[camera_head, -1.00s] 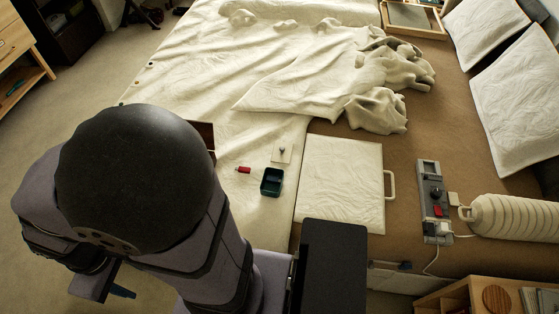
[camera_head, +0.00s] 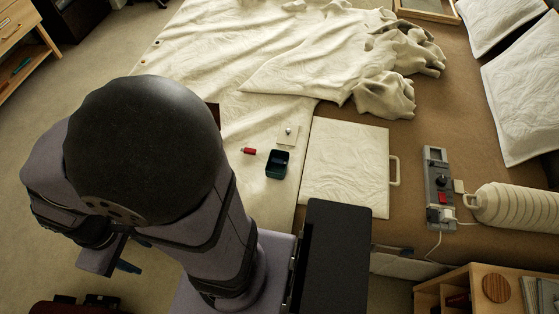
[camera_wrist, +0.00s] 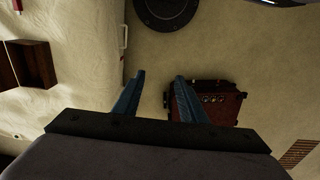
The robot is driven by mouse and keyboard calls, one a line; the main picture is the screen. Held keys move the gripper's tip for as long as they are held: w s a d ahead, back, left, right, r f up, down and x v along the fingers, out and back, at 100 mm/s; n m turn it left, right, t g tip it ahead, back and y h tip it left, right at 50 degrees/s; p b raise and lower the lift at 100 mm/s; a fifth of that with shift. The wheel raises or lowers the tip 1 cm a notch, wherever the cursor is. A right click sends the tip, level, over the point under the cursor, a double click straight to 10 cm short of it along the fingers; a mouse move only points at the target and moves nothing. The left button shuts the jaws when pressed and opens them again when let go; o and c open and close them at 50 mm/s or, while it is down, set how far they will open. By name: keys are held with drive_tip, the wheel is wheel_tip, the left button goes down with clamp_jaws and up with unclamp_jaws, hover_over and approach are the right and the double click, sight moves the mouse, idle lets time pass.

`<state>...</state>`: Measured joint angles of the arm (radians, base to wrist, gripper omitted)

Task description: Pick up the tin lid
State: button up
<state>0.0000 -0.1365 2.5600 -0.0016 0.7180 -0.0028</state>
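A small cream square plate with a knob (camera_head: 288,136), which looks like the tin lid, lies flat on the cream cloth. It is just behind an open dark green tin (camera_head: 277,164), apart from it. I cannot make out the lid in the wrist view. My gripper (camera_wrist: 161,83) has its two blue fingers spread apart with nothing between them. It hangs over the floor, well left of the lid; in the head view a blue fingertip (camera_head: 127,267) shows below my arm.
A red object (camera_head: 249,151) lies left of the tin. A white square pad with a handle (camera_head: 345,168) lies to its right, then a grey switch panel (camera_head: 438,190). In the wrist view a dark red case (camera_wrist: 222,103) is on the floor, and a brown box (camera_wrist: 32,62) stands at left.

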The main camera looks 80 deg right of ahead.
idle(0.4)
drive_tip(key=o, duration=1.6)
drive_tip(key=w+d+f+m+h+b, duration=0.1)
drive_tip(key=w+d+f+m+b, duration=0.2)
drive_tip(key=d, duration=0.7)
drive_tip(key=w+d+f+m+b, duration=0.1)
drive_tip(key=d+f+m+b, duration=0.25)
drive_tip(key=d+m, duration=0.45)
drive_tip(key=w+d+f+m+h+b, duration=0.1)
drive_tip(key=w+d+f+m+b, duration=0.15)
drive_tip(key=d, duration=0.85)
drive_tip(key=m+g+h+b, duration=0.1)
drive_tip(key=m+g+b, duration=0.2)
drive_tip(key=m+b, duration=0.85)
approach(288, 132)
drive_tip(key=f+m+p, duration=0.2)
drive_tip(key=p, duration=0.1)
drive_tip(key=shift+s+p+x, duration=0.1)
drive_tip(key=shift+p+x, duration=0.1)
drive_tip(key=shift+x, duration=1.55)
drive_tip(key=shift+s+p+x, duration=0.15)
drive_tip(key=shift+x, duration=1.6)
